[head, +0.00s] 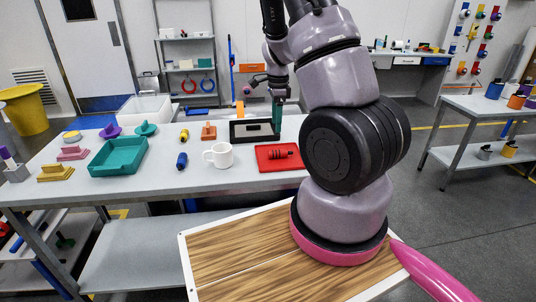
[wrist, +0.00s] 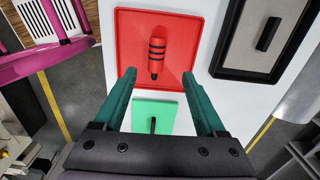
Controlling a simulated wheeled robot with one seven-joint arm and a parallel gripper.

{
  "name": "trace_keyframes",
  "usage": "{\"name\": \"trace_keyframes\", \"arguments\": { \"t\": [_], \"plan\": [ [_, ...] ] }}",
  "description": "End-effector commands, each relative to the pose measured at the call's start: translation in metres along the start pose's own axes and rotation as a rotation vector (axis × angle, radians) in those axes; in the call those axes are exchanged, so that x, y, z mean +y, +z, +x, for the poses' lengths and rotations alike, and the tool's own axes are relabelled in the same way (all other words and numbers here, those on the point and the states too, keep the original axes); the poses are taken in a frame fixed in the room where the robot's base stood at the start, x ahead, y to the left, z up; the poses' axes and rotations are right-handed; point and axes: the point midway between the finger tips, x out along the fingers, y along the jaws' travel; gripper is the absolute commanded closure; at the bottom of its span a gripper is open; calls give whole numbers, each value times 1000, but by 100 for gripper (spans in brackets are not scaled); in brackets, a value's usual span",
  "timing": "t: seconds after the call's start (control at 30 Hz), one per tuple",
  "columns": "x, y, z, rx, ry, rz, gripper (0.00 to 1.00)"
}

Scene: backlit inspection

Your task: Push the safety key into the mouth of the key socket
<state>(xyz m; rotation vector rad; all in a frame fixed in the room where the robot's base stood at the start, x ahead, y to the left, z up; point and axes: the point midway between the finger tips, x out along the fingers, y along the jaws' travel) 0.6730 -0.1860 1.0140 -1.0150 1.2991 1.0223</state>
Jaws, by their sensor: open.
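A red cylinder with black bands (head: 283,153), which looks like the safety key, lies on a red tray (head: 262,164). In the wrist view the same cylinder (wrist: 157,47) is ahead of my fingertips, and its narrow dark end points toward my gripper. A green square plate (wrist: 143,108) with a dark upright mark or slot lies between my fingers in the wrist view. It may be the key socket, but I cannot tell for certain. My gripper (wrist: 158,73) is open and empty above the table. In the head view my gripper (head: 277,122) is behind the red tray.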

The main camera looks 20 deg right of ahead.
Motion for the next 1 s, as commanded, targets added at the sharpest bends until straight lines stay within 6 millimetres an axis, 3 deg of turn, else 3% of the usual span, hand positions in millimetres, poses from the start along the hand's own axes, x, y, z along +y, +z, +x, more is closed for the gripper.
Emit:
{"name": "trace_keyframes", "arguments": {
  "t": [0.4,1.0],
  "plan": [
    [0,-7,56,19,11,31,27],
    [8,-9,117,17,8,28,27]
  ]
}}
